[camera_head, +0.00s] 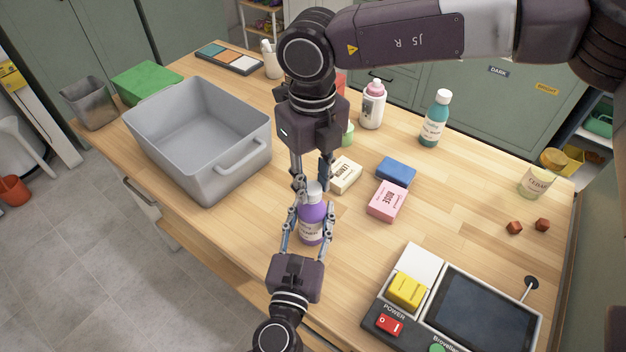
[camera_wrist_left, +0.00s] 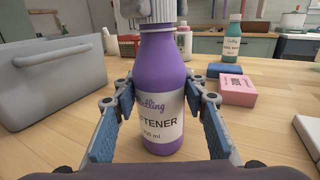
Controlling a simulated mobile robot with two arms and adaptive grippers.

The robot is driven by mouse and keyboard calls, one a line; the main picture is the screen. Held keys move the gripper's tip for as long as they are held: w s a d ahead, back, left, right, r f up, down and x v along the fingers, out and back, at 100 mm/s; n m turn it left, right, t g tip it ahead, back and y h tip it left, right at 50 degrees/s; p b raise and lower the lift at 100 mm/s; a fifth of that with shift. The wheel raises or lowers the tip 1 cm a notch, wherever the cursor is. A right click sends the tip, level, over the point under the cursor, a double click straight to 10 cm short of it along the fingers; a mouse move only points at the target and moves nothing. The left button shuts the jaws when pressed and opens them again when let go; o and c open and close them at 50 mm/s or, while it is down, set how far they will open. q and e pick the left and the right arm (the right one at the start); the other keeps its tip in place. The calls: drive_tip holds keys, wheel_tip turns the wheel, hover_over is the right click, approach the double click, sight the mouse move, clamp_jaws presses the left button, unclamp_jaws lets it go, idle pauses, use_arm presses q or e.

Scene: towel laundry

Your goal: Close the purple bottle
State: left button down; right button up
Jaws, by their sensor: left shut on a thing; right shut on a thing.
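The purple bottle (camera_head: 312,217) stands upright on the wooden table, with a white label reading "softener" in part. My left gripper (camera_head: 311,226) comes from the near edge and is shut around the bottle's body; its fingers also flank the bottle in the left wrist view (camera_wrist_left: 160,112). A whitish ribbed cap (camera_wrist_left: 160,10) is at the top of the bottle neck, cut off by the upper edge of that view. My right gripper (camera_head: 312,186) reaches down from above and is shut on the cap. I cannot tell whether the cap is fully seated.
A grey bin (camera_head: 190,160) stands to the left. A teal bottle (camera_head: 433,122) stands farther back. A control panel (camera_head: 470,310) fills the near right.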

drive_tip(key=m, duration=0.5)
drive_tip(key=shift+a, duration=0.1)
drive_tip(key=m, duration=0.3)
drive_tip(key=shift+m, duration=0.4)
drive_tip(key=m, duration=0.3)
drive_tip(key=shift+m, duration=0.3)
drive_tip(key=m, duration=0.4)
drive_tip(key=shift+a, duration=0.1)
drive_tip(key=o, duration=0.8)
drive_tip(key=shift+c, duration=0.2)
wheel_tip(320, 180, up, 12)
